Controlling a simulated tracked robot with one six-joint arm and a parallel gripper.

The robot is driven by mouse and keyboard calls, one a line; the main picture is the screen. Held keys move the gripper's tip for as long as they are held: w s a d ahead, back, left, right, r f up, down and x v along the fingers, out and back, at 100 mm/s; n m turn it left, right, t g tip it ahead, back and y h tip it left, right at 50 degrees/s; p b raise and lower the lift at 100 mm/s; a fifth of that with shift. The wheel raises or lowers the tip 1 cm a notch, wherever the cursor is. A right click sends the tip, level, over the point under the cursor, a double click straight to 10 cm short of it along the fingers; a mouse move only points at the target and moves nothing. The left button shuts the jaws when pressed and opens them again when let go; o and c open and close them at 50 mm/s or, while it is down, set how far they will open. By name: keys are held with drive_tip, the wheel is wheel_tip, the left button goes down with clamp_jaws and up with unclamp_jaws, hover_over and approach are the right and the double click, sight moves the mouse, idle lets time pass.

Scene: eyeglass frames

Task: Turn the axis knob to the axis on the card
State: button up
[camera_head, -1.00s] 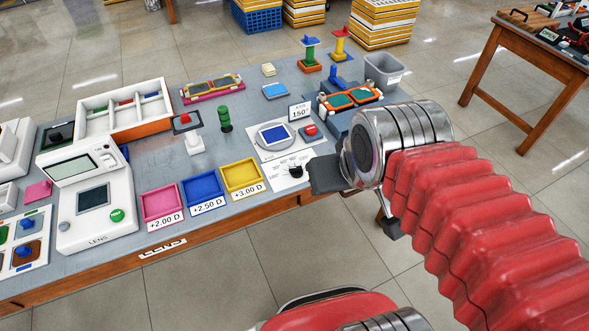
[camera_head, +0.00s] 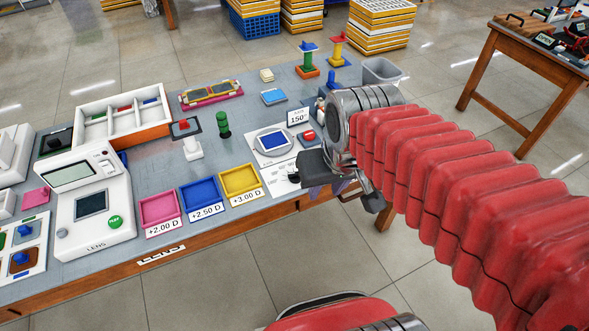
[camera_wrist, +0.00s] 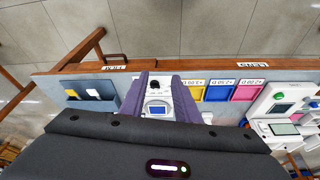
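The axis knob (camera_head: 293,178) is small and black on a white dial sheet (camera_head: 276,182) at the bench's front edge. My gripper hides part of that sheet. In the wrist view the knob (camera_wrist: 154,84) shows between my two purple fingers. My gripper (camera_wrist: 160,77) is open, with empty space between the fingers; I cannot tell its height over the knob. In the head view its dark body (camera_head: 316,166) is just right of the knob. The card (camera_head: 298,117) reads 150° and stands behind the dial, beside the device with a blue screen (camera_head: 273,138).
A red button (camera_head: 307,135) sits behind my gripper. Pink (camera_head: 159,208), blue (camera_head: 201,190) and yellow (camera_head: 240,179) lens trays line the front edge to the left. A grey bin (camera_head: 383,73) stands at the back right. Open floor lies in front of the bench.

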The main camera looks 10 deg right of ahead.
drive_tip(key=w+f+n+g, duration=0.2)
drive_tip(key=w+f+n, duration=0.15)
drive_tip(key=w, duration=0.65)
drive_tip(key=n+g, duration=0.2)
drive_tip(key=n, duration=1)
hover_over(294, 173)
wheel_tip(294, 173, down, 6)
drive_tip(key=shift+d+n, duration=0.1)
drive_tip(key=shift+n, duration=0.85)
drive_tip(key=shift+f, duration=0.15)
wheel_tip(294, 173, down, 14)
drive_tip(key=shift+r, duration=0.2)
clamp_jaws()
